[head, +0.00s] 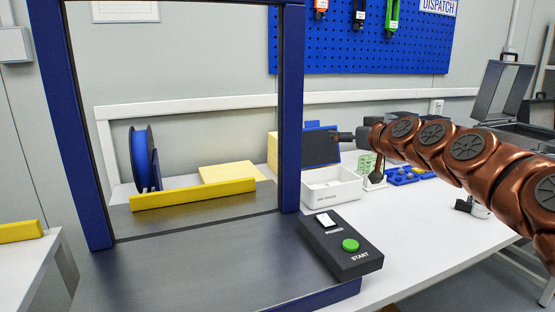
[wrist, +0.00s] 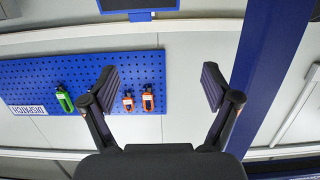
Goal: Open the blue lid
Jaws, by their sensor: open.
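A blue panel (head: 311,124) stands upright behind my gripper in the head view, just right of the frame's right post. My gripper (head: 321,149) reaches in from the right above the white box. In the wrist view my gripper (wrist: 160,88) has its two dark fingers wide apart, with nothing between them. A blue-edged dark panel (wrist: 138,5) shows at the top edge there; I cannot tell whether it is the same thing.
A dark blue frame (head: 291,110) rises left of my gripper. A white box (head: 345,188) stands below it. A black control box (head: 345,262) with a green START button is in front. A blue spool (head: 141,158) and yellow bar (head: 190,194) are left. A blue pegboard (head: 350,45) hangs behind.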

